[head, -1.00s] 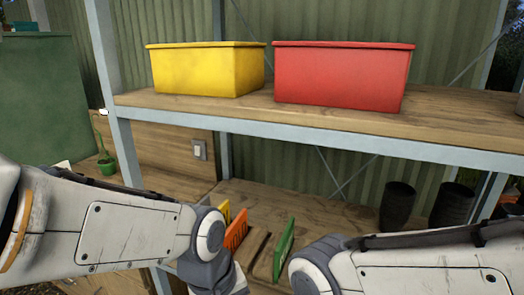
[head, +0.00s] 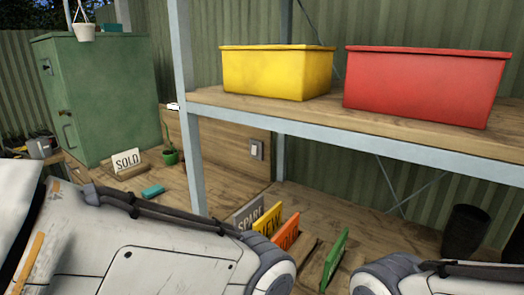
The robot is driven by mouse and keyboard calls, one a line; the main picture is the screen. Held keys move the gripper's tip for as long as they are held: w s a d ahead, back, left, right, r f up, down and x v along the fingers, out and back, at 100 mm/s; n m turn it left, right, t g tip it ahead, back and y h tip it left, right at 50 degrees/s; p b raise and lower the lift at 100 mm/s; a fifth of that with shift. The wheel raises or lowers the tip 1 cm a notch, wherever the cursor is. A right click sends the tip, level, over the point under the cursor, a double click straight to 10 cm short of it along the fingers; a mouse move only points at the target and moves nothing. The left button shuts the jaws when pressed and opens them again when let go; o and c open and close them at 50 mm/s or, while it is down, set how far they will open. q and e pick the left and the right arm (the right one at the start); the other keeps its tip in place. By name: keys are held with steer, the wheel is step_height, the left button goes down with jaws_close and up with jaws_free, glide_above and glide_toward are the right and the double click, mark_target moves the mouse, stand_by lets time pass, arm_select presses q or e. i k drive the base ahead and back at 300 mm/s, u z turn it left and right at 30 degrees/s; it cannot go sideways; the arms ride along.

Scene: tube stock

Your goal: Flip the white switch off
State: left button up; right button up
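A small pale switch plate (head: 256,149) is fixed on the upright wooden board behind the bench, just right of the shelf's front post. It is too small to tell which way its lever stands. A small white item (head: 173,106) shows at the top edge of the board, left of the post; I cannot tell what it is. My left and right arms cross the bottom of the view, both below and in front of the switch plate. Neither gripper is in view, so what they hold is hidden.
The metal shelf post (head: 186,110) stands close left of the switch plate. A shelf with yellow (head: 277,73) and red (head: 424,86) bins hangs above. Upright signs, including a green one (head: 334,260), stand on the bench below. A green cabinet (head: 105,98) and SOLD sign (head: 126,160) are left.

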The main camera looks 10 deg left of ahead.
mark_target(254, 148)
steer(key=z, duration=3.6)
steer(key=k, duration=2.9)
steer(key=u, duration=1.8)
